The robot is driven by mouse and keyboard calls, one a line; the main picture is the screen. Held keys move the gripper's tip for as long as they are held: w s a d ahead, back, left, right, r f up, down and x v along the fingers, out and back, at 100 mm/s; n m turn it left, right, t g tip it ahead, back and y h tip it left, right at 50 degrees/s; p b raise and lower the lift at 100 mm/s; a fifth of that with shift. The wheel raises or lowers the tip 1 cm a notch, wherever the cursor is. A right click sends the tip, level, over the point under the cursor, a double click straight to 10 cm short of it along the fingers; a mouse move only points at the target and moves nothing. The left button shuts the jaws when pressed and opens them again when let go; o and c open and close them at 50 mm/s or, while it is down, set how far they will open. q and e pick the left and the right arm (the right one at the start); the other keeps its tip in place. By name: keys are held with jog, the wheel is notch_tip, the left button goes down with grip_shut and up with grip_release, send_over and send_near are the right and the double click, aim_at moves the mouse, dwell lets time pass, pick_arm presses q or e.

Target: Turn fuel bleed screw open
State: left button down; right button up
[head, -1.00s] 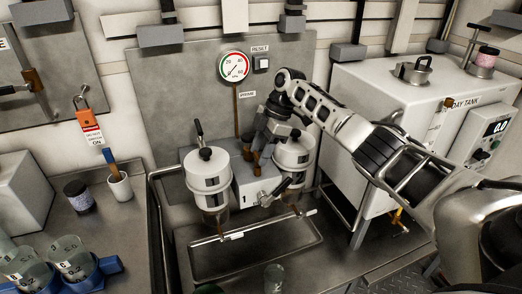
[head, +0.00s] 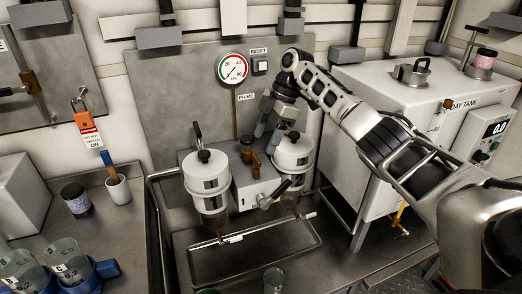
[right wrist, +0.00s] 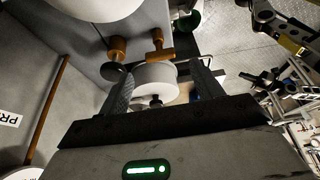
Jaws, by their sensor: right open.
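Two brass fittings stand on the grey-white block (head: 252,190) between two white filter canisters: a dark-topped one (head: 247,150) and a brass T-handled one (head: 256,166), which looks like the bleed screw. In the right wrist view the T-shaped fitting (right wrist: 158,46) is beyond the fingers, beside the dark-knobbed one (right wrist: 118,50). My right gripper (head: 266,140) is open and empty, just above and right of the fittings, pointing down. In the right wrist view a white canister (right wrist: 155,78) shows between its fingers (right wrist: 160,72). My left gripper is not in view.
The left canister (head: 207,180) and right canister (head: 292,158) flank the block closely. A pressure gauge (head: 233,68) is on the back panel. The day tank (head: 395,100) stands right, near my right arm. A drip tray (head: 255,260) lies in front.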

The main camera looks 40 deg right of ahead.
jog(key=w+v, duration=0.1)
jog(key=v, duration=1)
jog(key=shift+s+b, duration=0.3)
jog(key=shift+s, duration=0.2)
